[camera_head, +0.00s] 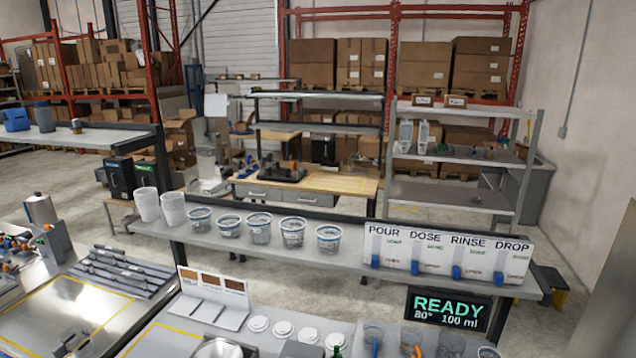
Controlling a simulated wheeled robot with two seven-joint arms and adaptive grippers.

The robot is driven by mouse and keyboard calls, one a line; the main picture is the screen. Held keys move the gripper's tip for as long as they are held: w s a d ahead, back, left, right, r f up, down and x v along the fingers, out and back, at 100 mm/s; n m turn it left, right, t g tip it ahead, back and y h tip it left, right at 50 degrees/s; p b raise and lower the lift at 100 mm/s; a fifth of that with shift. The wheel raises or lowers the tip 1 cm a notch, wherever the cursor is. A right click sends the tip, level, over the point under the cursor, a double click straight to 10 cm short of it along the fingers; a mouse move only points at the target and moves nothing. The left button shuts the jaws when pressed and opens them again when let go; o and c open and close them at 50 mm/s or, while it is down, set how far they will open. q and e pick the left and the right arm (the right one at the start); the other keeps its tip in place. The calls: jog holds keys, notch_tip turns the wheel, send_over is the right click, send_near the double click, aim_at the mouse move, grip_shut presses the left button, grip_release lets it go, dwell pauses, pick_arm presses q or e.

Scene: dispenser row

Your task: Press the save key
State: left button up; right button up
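No key with a readable "save" label shows in the head view. Small green and red words on the board are too small to read with certainty. Neither of my grippers can be made out in this view.
A raised shelf (346,266) holds two white cups and several clear, blue-rimmed tubs. Below are white discs (283,329), a sample card stand (212,298) and clear cups (450,344). Metal trays (70,312) lie at left. Workbenches and racks of boxes stand behind.

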grip_shut()
dwell(1.4)
